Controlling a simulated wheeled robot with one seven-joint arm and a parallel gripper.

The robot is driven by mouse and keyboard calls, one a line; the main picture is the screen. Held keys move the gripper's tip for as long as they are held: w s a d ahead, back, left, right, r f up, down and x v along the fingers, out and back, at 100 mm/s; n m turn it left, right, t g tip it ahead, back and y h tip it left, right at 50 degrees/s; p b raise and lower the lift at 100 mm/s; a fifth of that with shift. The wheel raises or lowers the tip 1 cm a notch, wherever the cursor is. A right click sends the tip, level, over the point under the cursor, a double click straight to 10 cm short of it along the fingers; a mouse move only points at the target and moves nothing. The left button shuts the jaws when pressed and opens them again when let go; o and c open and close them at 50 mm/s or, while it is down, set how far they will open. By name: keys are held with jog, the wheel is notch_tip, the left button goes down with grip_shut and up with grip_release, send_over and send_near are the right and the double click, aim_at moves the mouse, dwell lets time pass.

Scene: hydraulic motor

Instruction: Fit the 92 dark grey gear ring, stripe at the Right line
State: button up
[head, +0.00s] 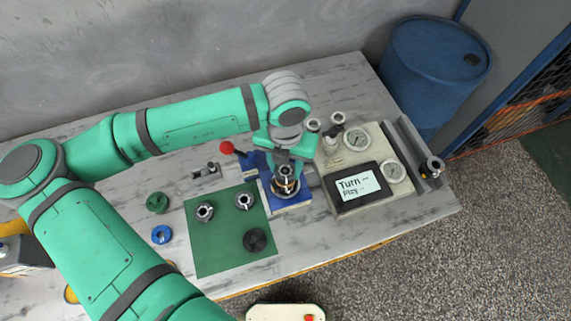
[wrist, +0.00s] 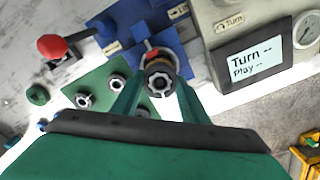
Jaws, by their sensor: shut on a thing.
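My gripper (head: 287,168) is shut on a dark grey ring with a toothed opening, low over the blue fixture (head: 291,203) on the bench. In the wrist view the ring (wrist: 159,84) sits between the two green fingertips (wrist: 158,92), with an orange-red part (wrist: 153,57) of the fixture just behind it. I cannot tell whether the ring is seated or just above the fixture. No number 92, stripe or Right line is readable on these parts.
A green mat (head: 208,256) left of the fixture holds two grey rings (head: 204,211) and a black gear (head: 255,239). A green part (head: 157,202) and a blue ring (head: 161,235) lie farther left. A red-knobbed lever (head: 227,147) and a gauge panel (head: 346,143) flank the fixture.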

jog(key=shift+f, duration=0.4)
dwell(0.4)
jog(key=o, duration=1.8)
jog(key=shift+r, duration=3.5)
